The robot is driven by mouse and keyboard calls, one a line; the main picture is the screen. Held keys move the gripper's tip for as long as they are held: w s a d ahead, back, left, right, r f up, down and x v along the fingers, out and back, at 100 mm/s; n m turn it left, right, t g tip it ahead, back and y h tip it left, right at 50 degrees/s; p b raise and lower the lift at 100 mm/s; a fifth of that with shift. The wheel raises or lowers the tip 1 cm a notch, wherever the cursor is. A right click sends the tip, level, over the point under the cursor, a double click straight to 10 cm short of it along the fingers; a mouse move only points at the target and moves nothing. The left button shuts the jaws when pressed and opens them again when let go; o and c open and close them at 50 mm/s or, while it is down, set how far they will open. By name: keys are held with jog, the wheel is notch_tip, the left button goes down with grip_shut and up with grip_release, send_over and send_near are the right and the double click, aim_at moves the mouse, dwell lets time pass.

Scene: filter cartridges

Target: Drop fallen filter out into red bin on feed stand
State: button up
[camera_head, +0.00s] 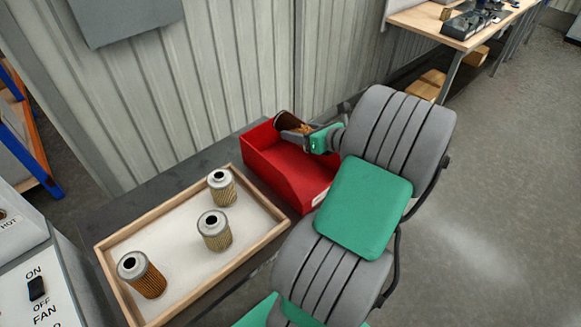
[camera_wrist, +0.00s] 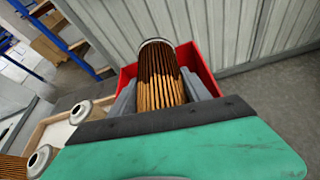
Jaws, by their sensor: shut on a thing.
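My gripper (camera_head: 307,132) is shut on an orange pleated filter (camera_head: 290,122) with a dark end. The filter is held tilted above the red bin (camera_head: 296,183), near its back end. In the wrist view the held filter (camera_wrist: 160,80) lies between the two grey fingers (camera_wrist: 164,97), with the red bin (camera_wrist: 206,76) behind and below it. The bin stands on the dark feed stand (camera_head: 180,190) against the wall. The part of the bin I can see inside looks empty; the filter and gripper hide some of it.
A wooden tray (camera_head: 112,272) with a white floor stands left of the bin and holds three upright filters, one orange (camera_head: 142,275) and two paler (camera_head: 214,230), (camera_head: 221,188). A corrugated wall (camera_head: 230,70) rises behind. A control panel (camera_head: 35,285) is at lower left.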

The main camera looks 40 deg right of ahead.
notch_tip(320, 180, down, 3)
jog(key=b, duration=0.3)
jog(key=shift+r, duration=0.1)
jog(key=o, duration=1.5)
jog(key=shift+s, duration=0.1)
jog(key=shift+o, duration=0.2)
jog(key=v, duration=0.7)
jog(key=shift+s+r, duration=0.15)
jog(key=shift+s, duration=0.2)
